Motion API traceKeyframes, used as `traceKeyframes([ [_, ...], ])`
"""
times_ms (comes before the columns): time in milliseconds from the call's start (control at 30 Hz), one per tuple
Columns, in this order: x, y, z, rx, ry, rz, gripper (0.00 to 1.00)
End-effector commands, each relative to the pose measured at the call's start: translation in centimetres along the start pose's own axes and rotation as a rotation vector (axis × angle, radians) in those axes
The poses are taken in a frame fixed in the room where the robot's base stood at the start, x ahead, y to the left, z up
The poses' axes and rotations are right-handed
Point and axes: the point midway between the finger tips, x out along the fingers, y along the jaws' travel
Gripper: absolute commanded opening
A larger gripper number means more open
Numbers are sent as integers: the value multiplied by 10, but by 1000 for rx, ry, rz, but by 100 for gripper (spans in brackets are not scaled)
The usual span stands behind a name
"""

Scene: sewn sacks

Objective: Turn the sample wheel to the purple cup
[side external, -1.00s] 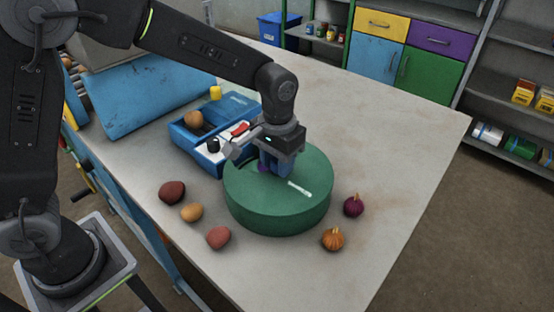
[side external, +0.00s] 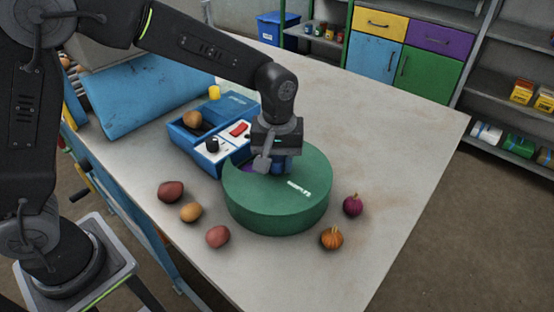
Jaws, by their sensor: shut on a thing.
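The sample wheel appears to be the round green drum (side external: 278,205) standing on the table, with a white label on its top. My gripper (side external: 276,172) points down at the back left part of the drum's top and is shut there. The part between its fingers is hidden by the gripper body. A small purple patch (side external: 248,168) shows on the drum's top just left of my gripper. I cannot tell whether it is the purple cup. Any other cups are not visible.
A blue box (side external: 186,137) with a white panel, red switch and black knob stands close behind left. Several potatoes (side external: 171,192) lie left of the drum. A purple onion (side external: 352,205) and an orange onion (side external: 331,238) lie right. The table's back right is clear.

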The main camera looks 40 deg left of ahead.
Motion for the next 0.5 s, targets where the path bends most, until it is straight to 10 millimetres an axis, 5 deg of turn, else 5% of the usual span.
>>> traceKeyframes([
  [467, -1, 0, 0, -14, -1, 2, 0],
  [500, -1, 0, 0, -14, -1, 2, 38],
])
